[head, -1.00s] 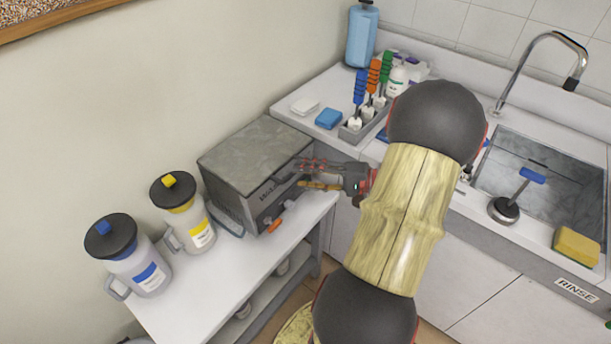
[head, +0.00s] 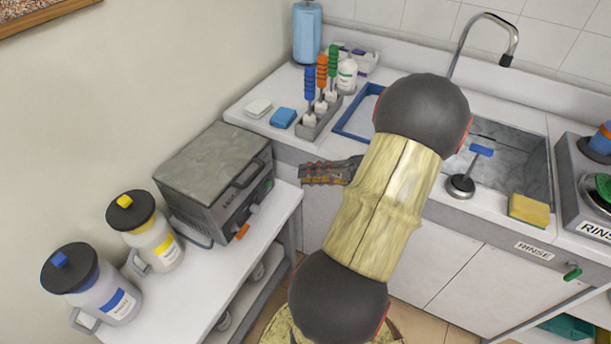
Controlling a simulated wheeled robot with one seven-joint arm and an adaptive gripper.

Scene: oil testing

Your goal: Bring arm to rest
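My gripper (head: 312,174) is in the head view, in the air to the right of the grey metal box-shaped appliance (head: 215,172) and in front of the sink counter. It is apart from the appliance. Its fingers point left, and nothing is visibly held in them. It is small and seen side-on, so I cannot tell whether the fingers are open or shut. My arm crosses the middle of the view and hides part of the counter and cabinet front.
The white side table (head: 190,291) carries the appliance, a yellow-labelled jug (head: 150,232) and a blue-labelled jug (head: 95,285). A brush rack (head: 318,118), blue tray (head: 352,125) and sink (head: 515,160) are on the counter. A hot plate (head: 590,190) stands at right.

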